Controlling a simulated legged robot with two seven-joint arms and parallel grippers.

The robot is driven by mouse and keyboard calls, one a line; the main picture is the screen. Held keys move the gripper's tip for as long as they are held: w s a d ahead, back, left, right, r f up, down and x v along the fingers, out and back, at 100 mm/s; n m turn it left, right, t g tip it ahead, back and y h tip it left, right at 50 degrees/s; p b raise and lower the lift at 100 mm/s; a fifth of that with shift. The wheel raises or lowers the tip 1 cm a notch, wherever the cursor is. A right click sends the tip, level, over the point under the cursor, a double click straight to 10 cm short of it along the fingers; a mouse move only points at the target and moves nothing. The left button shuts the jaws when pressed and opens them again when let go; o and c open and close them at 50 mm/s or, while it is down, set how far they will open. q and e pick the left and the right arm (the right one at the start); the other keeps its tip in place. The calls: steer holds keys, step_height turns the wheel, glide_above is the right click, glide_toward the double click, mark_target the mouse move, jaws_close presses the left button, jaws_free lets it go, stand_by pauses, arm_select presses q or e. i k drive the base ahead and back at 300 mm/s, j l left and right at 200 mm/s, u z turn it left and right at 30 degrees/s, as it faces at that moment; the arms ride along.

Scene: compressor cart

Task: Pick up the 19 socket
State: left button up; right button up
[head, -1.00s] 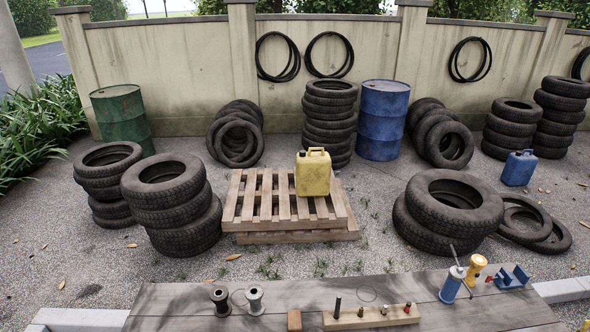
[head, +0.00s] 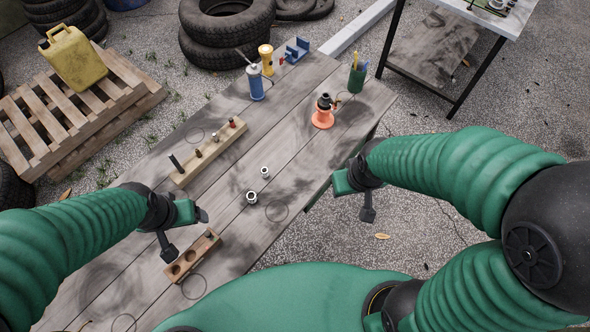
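Two small metal sockets stand on the grey plank table (head: 225,227) in the head view: one socket (head: 264,171) and, nearer me, another socket (head: 252,197). No size marking is readable, so I cannot tell which is the 19. My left gripper (head: 185,232) is left of them, above the table near a wooden block with round holes (head: 176,270). Its dark fingers are spread and nothing shows between them. My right gripper (head: 366,205) hangs beyond the table's right edge, apart from both sockets. Its finger opening cannot be made out.
A wooden rail with several upright pieces (head: 212,152) lies behind the sockets. An orange-based item (head: 323,113) and a green pen cup (head: 356,79) are to the right.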

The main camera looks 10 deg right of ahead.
mark_target(264, 171)
steer(key=u, duration=0.5)
steer(key=l+u, duration=0.15)
steer(key=u, duration=0.3)
steer(key=l+u, duration=0.2)
steer(key=u, duration=0.3)
steer(key=l+u, duration=0.2)
steer(key=u, duration=0.25)
steer(key=l+u, duration=0.2)
steer(key=u, duration=0.25)
steer(key=k+l+u, duration=0.1)
steer(key=u, duration=0.4)
steer(key=k+l+u, duration=0.25)
steer(key=k+l, duration=0.25)
steer(key=k+l+u, duration=0.25)
steer(key=k+l, duration=0.25)
steer(key=l, duration=0.1)
